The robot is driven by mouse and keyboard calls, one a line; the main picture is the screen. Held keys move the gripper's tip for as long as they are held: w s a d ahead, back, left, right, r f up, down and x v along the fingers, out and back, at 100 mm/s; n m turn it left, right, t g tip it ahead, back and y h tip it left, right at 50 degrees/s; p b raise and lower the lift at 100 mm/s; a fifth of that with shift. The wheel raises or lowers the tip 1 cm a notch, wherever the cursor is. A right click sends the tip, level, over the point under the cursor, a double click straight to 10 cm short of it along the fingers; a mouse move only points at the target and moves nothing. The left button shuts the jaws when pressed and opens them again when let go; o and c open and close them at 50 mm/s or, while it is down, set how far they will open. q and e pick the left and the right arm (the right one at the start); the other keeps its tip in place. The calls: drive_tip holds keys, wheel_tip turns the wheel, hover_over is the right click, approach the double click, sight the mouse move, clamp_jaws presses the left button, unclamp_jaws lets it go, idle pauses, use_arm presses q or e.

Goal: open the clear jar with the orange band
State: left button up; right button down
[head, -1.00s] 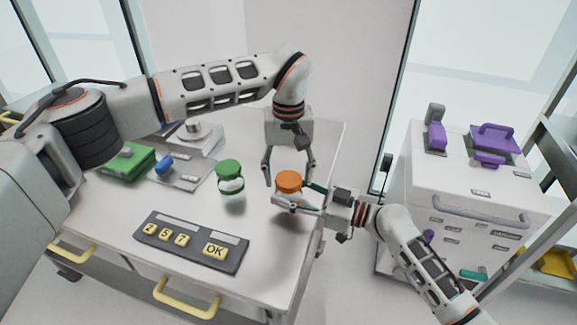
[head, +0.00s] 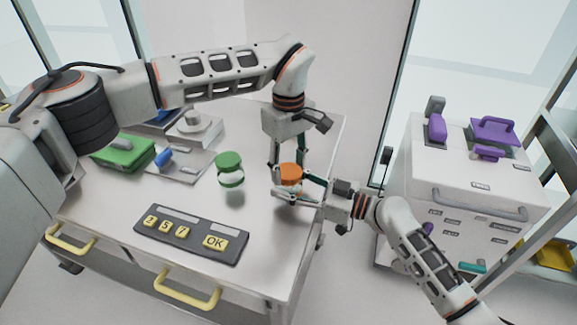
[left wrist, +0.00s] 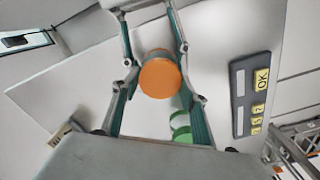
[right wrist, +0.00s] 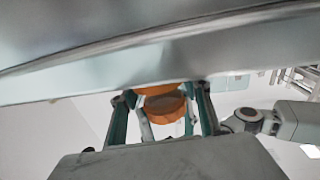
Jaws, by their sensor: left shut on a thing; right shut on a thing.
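The clear jar (head: 289,188) stands near the right side of the table with its orange top (head: 291,172) uppermost. The top is a round orange disc (left wrist: 160,76) in the left wrist view. My left gripper (head: 291,177) comes down from above and is shut on the orange top, one finger on each side. My right gripper (head: 291,195) reaches in from the right and is shut on the jar's body, below the top. The right wrist view shows orange (right wrist: 165,106) between its fingers. The fingers hide much of the clear body.
A green-topped jar (head: 230,169) stands to the left on the table. A dark keypad (head: 190,234) lies in front, with a green box (head: 122,152) and a plate with a blue handle (head: 166,158) at the back left. A white cabinet (head: 470,215) stands right of the table.

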use_arm(q)
drive_tip(key=n, duration=0.6)
drive_tip(key=shift+n, duration=0.4)
drive_tip(key=n, duration=0.6)
drive_tip(key=shift+n, duration=0.4)
drive_tip(key=n, duration=0.6)
drive_tip(key=shift+n, duration=0.4)
drive_tip(key=n, duration=0.6)
drive_tip(key=shift+n, duration=0.4)
drive_tip(key=n, duration=0.5)
drive_tip(key=shift+r, duration=0.1)
drive_tip(key=n, duration=1.4)
drive_tip(key=shift+n, duration=0.3)
drive_tip(key=shift+a, duration=0.1)
